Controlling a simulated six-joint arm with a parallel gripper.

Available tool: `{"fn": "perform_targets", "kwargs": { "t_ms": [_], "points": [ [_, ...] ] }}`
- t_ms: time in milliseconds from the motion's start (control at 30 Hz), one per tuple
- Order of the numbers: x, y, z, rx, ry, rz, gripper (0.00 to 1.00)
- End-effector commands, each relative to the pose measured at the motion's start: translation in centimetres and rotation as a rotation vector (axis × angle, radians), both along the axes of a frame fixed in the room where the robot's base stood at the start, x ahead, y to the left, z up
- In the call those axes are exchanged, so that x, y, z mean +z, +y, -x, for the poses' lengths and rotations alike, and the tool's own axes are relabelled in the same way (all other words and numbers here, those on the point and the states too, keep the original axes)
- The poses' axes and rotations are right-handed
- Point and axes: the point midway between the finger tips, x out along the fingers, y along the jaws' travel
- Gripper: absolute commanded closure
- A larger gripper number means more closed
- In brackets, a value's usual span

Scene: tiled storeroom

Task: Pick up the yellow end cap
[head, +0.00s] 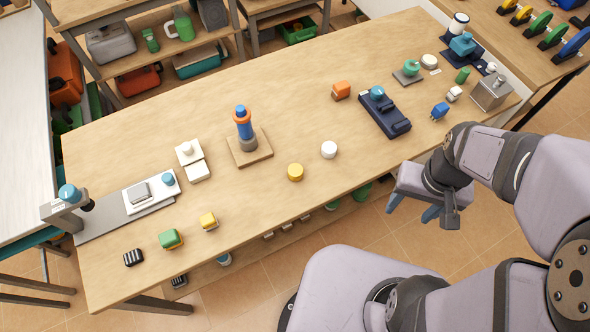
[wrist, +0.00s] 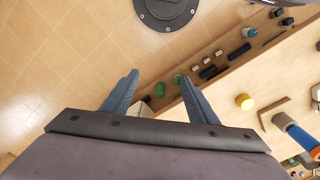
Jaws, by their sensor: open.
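The yellow end cap (head: 295,172) is a short round piece lying on the wooden table, near the middle of its front half. It also shows in the wrist view (wrist: 245,102), to the right of my fingers. My gripper (head: 412,209) is off the table's front edge, to the right of the cap, with its blue fingers pointing down. In the wrist view my gripper (wrist: 157,82) has its two fingers spread apart with nothing between them, over the tiled floor.
A white cap (head: 329,149) lies to the right of the yellow one. A wooden base with an orange-and-blue post (head: 243,124) stands to its left. A dark blue tray (head: 387,120) lies further right. The tabletop just around the yellow cap is clear.

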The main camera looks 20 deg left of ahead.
Motion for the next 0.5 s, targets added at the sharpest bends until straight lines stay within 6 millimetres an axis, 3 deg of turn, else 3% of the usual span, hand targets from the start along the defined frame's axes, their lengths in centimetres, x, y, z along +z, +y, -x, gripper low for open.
{"fn": "perform_targets", "kwargs": {
  "t_ms": [267,500],
  "points": [
    [-0.5,1.8,0.3,0.083,0.015,0.000,0.46],
    [-4.7,6.9,3.4,0.356,0.178,0.032,0.46]
  ]
}}
